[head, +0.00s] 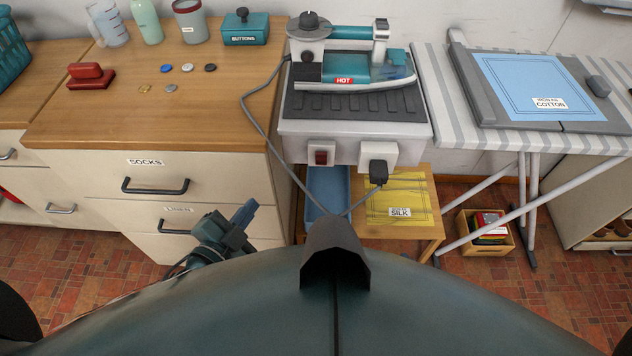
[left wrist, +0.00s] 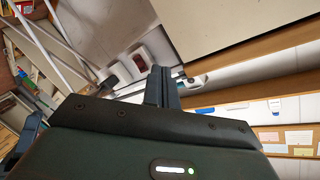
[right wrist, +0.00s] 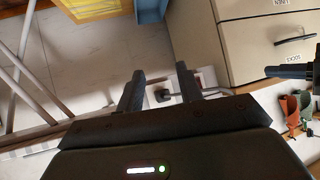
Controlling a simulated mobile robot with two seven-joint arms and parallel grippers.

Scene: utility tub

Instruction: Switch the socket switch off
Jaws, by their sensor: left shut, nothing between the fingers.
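The socket switch (head: 321,156) is a dark red rocker on a white plate, on the front of the grey ironing station (head: 352,128). Which way the rocker is tipped is too small to tell. A black plug (head: 378,172) sits in the white socket to its right, with a grey cord. My left gripper (head: 248,210) is shut and empty, below and left of the switch, apart from it. In the left wrist view its fingers (left wrist: 160,72) are together, with the switch plate (left wrist: 141,61) beyond. My right gripper (right wrist: 157,80) is open and empty; the head view does not show it.
A teal iron (head: 365,72) marked HOT stands on the station. A drawer cabinet (head: 160,185) is on the left. A yellow silk cloth (head: 398,193) lies on a low stool below the plug. A striped ironing board (head: 450,85) stands on the right.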

